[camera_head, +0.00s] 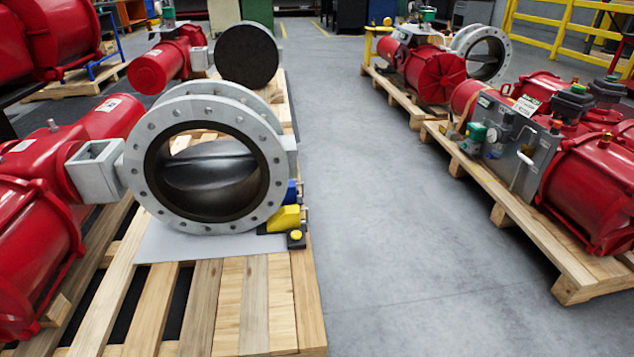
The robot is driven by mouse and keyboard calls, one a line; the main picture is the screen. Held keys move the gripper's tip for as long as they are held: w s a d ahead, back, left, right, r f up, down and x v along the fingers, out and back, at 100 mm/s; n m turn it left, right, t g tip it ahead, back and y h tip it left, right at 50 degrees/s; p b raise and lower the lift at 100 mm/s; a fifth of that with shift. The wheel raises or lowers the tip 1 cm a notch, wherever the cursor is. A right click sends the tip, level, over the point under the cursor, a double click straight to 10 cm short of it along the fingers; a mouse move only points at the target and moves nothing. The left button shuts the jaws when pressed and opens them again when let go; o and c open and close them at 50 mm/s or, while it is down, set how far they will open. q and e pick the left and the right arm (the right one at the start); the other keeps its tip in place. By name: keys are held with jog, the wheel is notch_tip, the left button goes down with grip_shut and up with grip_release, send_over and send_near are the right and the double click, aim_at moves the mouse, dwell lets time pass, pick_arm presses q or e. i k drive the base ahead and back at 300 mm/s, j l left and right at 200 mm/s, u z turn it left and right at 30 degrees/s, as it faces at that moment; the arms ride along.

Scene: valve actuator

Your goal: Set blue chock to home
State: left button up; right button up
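A blue chock (291,193) shows in the head view at the right foot of the large grey flanged valve (137,165). It is partly hidden behind a yellow block (284,218), and I cannot tell whether it touches the valve. The yellow block sits against the valve's lower right rim. A small black box with a yellow button (296,237) is in front of the yellow block. These stand near the right edge of a wooden pallet (270,305). Neither of my grippers is in view.
A red actuator (35,235) joins the valve on the left. A grey plate (165,247) lies under the valve. The concrete aisle (375,200) is clear. Another pallet (575,280) with red actuators stands right, and yellow railings (568,25) are at the back right.

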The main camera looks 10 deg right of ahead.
aim_at(291, 196)
jog(key=i+l, duration=0.2)
jog(key=l, duration=0.2)
jog(key=i+l+z, duration=0.2)
jog(key=l, duration=0.25)
jog(key=i+l+z, duration=0.15)
jog(key=l, duration=0.25)
jog(key=i+l+z, duration=0.2)
jog(key=l, duration=0.2)
jog(key=i+l+z, duration=0.2)
jog(key=i+l+u, duration=0.15)
jog(key=i, duration=0.25)
jog(key=i+l+u, duration=0.1)
jog(key=i, duration=0.3)
jog(key=i+l+u, duration=0.15)
jog(key=i+l, duration=0.15)
jog(key=i+u, duration=0.5)
jog(key=i, duration=0.15)
jog(key=i+l+u, duration=0.2)
jog(key=i+u, duration=0.3)
jog(key=i, duration=0.15)
